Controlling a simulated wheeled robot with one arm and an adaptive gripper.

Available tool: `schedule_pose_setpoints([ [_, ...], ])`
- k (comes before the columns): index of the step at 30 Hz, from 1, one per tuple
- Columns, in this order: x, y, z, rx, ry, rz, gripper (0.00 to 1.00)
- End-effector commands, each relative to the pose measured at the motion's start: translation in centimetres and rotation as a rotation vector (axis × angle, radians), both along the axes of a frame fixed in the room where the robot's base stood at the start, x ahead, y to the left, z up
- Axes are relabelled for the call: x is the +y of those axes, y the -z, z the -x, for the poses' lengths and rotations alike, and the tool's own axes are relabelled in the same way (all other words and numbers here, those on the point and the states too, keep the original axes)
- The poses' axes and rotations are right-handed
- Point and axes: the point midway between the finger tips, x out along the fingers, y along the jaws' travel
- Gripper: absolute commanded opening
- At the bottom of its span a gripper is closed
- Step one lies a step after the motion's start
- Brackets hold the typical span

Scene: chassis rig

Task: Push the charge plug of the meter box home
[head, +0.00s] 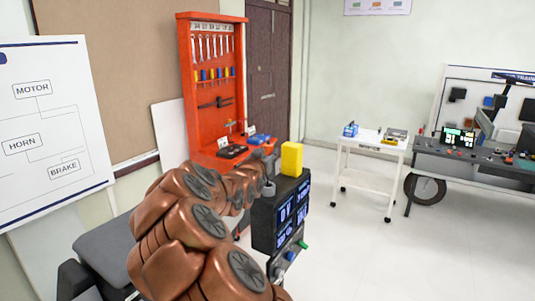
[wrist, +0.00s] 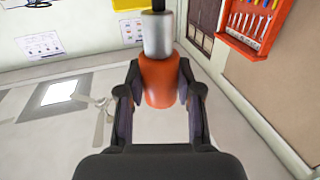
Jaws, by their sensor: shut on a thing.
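The meter box (head: 263,226) is a dark box with blue lit displays, right of my arm in the head view. A yellow block (head: 292,158) stands on its top. In the wrist view my gripper (wrist: 160,88) is shut on an orange-red plug body (wrist: 159,82), one finger on each side. A silver cylinder (wrist: 157,34) and a dark rod extend beyond it. In the head view my gripper (head: 268,165) is mostly hidden behind my copper arm, close to the box's upper left. A small grey cylinder (head: 268,188) shows there. I cannot tell whether the plug is seated.
An orange tool cabinet (head: 212,90) stands behind the arm. A white trolley (head: 370,150) and a cluttered dark workbench (head: 470,160) are at the right. A whiteboard (head: 50,130) is at the left. The floor between box and trolley is clear.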

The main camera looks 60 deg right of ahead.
Motion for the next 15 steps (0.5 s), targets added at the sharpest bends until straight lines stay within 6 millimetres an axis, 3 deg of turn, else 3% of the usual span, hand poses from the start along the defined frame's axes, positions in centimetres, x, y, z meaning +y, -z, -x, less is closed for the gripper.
schedule_pose_setpoints([
  [15, 0.0, 4.3, -0.1, 0.001, -0.001, -0.002, 0.0],
])
